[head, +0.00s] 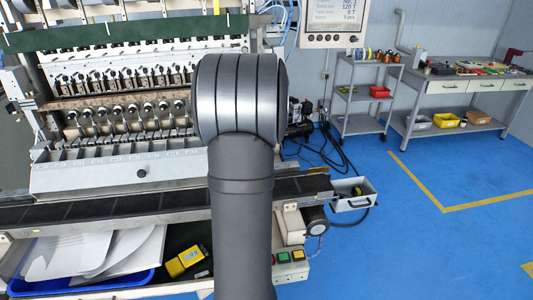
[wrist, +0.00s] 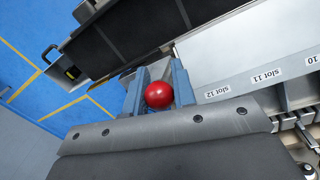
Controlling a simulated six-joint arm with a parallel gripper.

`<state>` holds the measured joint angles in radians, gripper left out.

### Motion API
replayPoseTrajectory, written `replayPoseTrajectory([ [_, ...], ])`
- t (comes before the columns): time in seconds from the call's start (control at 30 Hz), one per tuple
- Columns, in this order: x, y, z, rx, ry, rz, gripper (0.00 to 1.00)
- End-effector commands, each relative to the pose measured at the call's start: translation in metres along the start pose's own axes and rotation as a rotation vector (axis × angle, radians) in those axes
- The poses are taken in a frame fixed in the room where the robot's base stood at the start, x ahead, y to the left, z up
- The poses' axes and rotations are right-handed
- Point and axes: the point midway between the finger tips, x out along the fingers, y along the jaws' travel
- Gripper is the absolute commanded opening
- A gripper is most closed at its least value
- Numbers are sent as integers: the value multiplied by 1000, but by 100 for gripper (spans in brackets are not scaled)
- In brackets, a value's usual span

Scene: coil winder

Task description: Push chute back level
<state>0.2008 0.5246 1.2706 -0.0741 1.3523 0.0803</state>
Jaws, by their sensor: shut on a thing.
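The chute (head: 120,172) is a long pale grey piece with a row of slots along its upper edge, across the front of the winder. In the wrist view its smooth plate (wrist: 225,55) bears the labels slot 12, slot 11 and slot 10. The plate's face leans toward the belt; I cannot tell its exact tilt. My gripper (wrist: 158,90) is shut on a round red knob (wrist: 158,95) beside the slot 12 end. What the knob is fixed to is hidden. In the head view my arm hides the gripper, the knob and the chute's right end.
A dark conveyor belt (head: 110,208) runs below the chute. A blue tray (head: 90,291) with white sheets and a yellow device (head: 185,261) lie below it. A grey box (head: 353,195) juts out at the right. Blue floor (head: 400,240) is clear beyond.

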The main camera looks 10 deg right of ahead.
Motion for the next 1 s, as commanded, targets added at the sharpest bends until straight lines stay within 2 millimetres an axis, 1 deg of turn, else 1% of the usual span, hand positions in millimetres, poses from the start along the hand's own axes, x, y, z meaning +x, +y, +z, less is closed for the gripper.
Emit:
replayPoseTrajectory([
  [0.03, -2, -2, -6, -1, 7, -1, 0],
  [0.1, -2, -3, -12, -1, 6, -1, 0],
  [0.4, 0, -9, -32, 0, 5, -1, 0],
  [0.6, 1, -11, -39, 0, 4, -1, 0],
  [1.0, 3, -12, -40, -1, 0, -1, 0],
])
